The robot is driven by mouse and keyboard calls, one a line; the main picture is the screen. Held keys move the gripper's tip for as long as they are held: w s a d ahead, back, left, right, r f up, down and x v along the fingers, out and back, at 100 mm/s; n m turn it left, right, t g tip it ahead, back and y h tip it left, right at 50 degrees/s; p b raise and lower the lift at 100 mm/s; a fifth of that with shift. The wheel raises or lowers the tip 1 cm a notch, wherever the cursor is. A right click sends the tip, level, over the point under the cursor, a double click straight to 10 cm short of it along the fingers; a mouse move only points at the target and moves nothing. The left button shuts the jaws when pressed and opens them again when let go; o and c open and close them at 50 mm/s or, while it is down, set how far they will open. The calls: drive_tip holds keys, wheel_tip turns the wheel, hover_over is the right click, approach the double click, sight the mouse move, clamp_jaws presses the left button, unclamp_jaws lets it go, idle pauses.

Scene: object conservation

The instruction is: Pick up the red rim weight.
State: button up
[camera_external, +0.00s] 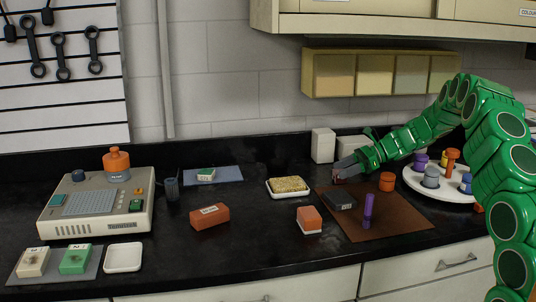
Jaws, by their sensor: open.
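I cannot tell for certain which item is the red rim weight. A short orange-red cylinder (387,181) stands at the back of the brown mat (400,225), to the right of my gripper. My gripper (340,173), at the end of the green arm, is open above the mat's back left part, pointing left and down. Any small thing behind or under its dark fingers is hidden. A dark flat block (339,200) lies just below it in the picture, and a purple upright piece (368,207) stands on the mat to the right of that block.
A round white tray (415,187) with several coloured weights stands at right, partly behind my arm. A brick-red block (210,216), an orange-and-white block (309,219) and a sponge dish (289,187) stand left of the mat. A beige device (95,205) is far left. The counter's front middle is clear.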

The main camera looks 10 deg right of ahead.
sight(333, 181)
drive_tip(key=x, duration=0.4)
drive_tip(key=shift+s+f, duration=0.1)
drive_tip(key=shift+f, duration=0.05)
drive_tip(key=c, duration=0.8)
